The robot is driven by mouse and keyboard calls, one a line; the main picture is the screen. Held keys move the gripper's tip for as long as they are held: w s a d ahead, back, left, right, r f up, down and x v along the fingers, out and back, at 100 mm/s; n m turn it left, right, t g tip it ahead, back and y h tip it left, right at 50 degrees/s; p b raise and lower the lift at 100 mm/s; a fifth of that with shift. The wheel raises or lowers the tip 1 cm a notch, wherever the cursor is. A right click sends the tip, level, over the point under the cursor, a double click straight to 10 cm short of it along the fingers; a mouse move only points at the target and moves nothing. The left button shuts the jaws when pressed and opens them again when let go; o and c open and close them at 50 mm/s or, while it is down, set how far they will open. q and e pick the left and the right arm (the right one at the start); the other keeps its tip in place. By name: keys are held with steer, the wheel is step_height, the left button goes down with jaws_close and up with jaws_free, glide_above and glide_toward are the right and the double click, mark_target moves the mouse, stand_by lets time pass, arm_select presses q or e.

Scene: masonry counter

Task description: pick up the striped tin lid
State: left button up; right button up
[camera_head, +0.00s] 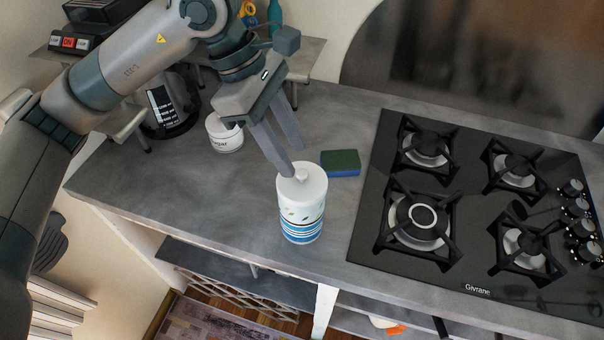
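The striped tin (302,227) stands upright on the grey counter, with blue and white bands low down and small leaf marks above. Its white lid (313,187) has a small round knob on top and sits on the tin. My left gripper (293,160) points down at the lid from the upper left. Its two fingers are apart, with the tips close to the knob; I cannot tell whether they touch it. Nothing shows held between them. My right gripper is not in view.
A green and blue sponge (341,163) lies just right of the tin. A white sugar pot (225,133) and a dark coffee maker (170,110) stand at the back left. A black gas hob (466,277) fills the right. Counter left of the tin is clear.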

mark_target(302, 172)
arm_select(q)
steer(key=shift+s+d+f+p, duration=0.1)
steer(key=shift+d+f+p, duration=0.1)
steer(key=shift+f+p, duration=0.15)
steer(key=shift+p+x, duration=0.55)
steer(key=shift+x, duration=0.5)
steer(key=shift+d+f, duration=0.2)
steer(key=shift+f, duration=0.35)
jaws_close()
